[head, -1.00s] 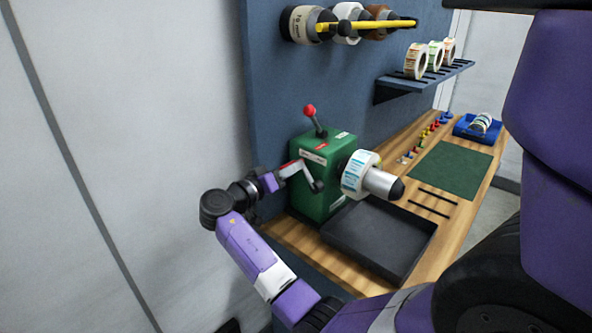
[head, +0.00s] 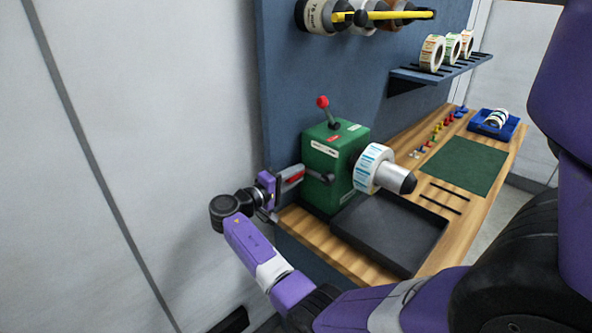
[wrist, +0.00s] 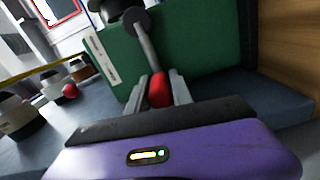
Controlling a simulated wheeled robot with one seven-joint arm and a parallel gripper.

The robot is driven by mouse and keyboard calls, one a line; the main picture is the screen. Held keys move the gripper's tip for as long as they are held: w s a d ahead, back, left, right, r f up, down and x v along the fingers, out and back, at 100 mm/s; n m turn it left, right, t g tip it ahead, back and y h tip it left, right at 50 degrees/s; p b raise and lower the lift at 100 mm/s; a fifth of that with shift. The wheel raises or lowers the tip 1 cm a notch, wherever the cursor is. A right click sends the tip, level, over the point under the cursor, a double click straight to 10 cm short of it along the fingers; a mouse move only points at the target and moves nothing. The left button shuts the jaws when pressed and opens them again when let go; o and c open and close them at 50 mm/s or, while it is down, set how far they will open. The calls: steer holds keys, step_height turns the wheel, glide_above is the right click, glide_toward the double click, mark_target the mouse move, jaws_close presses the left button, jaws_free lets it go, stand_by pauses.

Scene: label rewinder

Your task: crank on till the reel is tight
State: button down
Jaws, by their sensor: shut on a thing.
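The green rewinder (head: 334,152) stands on the wooden bench, with a lever topped by a red ball (head: 323,102). The label reel (head: 371,167), white with coloured labels, sits on its spindle (head: 400,180) at the right side. How tight its wrap is cannot be seen. My gripper (head: 289,178) is at the machine's left, shut on the red crank handle (wrist: 160,90). The grey crank arm (wrist: 146,45) runs from the handle to the hub. In the head view the crank (head: 319,177) lies about level, handle to the left of the hub.
A black tray (head: 388,238) lies in front of the machine. A green mat (head: 465,165), small coloured pieces (head: 437,130) and a blue bin (head: 512,130) are further right. Rolls hang on the blue panel (head: 292,75) above; more stand on a shelf (head: 445,70).

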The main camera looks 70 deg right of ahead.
steer(key=shift+a+f+n, duration=0.1)
steer(key=shift+f+n, duration=0.55)
steer(key=shift+n, duration=0.15)
steer(key=c, duration=1.1)
jaws_free()
steer(key=shift+b+v, duration=0.7)
steer(key=shift+v, duration=3.2)
steer(key=shift+r, duration=0.1)
